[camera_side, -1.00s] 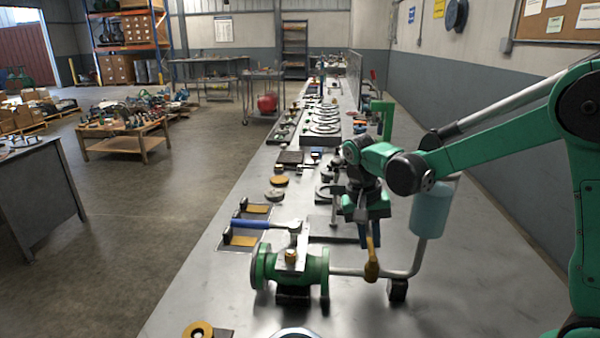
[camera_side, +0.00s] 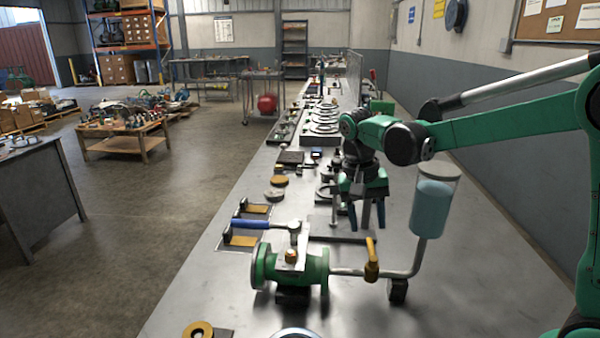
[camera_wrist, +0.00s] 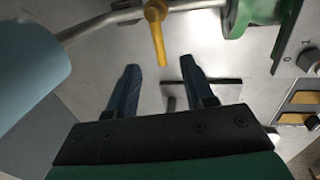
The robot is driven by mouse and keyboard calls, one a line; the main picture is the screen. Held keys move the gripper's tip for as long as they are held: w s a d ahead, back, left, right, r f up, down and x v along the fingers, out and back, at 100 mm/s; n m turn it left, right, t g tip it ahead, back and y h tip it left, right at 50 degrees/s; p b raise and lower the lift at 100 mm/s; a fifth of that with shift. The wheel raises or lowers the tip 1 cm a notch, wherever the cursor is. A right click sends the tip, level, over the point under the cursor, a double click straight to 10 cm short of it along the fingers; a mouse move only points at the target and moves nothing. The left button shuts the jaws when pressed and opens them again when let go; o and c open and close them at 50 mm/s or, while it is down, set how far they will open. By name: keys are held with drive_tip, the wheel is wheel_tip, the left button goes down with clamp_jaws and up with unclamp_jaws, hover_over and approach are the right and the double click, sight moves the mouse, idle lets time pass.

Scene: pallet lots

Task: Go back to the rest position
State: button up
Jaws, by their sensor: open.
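My gripper (camera_side: 366,215) hangs open and empty above the long metal bench (camera_side: 440,290), behind the yellow valve handle. Its two dark blue fingers (camera_wrist: 160,82) show apart in the wrist view, with nothing between them. The yellow handle (camera_side: 371,258) stands up from a grey pipe; it also shows in the wrist view (camera_wrist: 156,30), just ahead of the fingers and apart from them. The pipe runs from a green flanged valve body (camera_side: 315,268) to a clear cup of blue liquid (camera_side: 432,208).
A dark flat plate (camera_side: 340,236) lies below my gripper. Rings (camera_side: 322,128) and small parts fill the bench farther back. The bench's right front is clear.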

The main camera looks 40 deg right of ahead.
drive_tip(key=shift+w+a+r, duration=0.1)
drive_tip(key=shift+r, duration=0.7)
drive_tip(key=s+a+n+t+y, duration=0.1)
drive_tip(key=s+a+n+t, duration=0.5)
drive_tip(key=n+t, duration=0.2)
drive_tip(key=shift+r+n+t+y, duration=0.2)
drive_tip(key=shift+n+t+y, duration=0.1)
drive_tip(key=shift+n+t, duration=0.1)
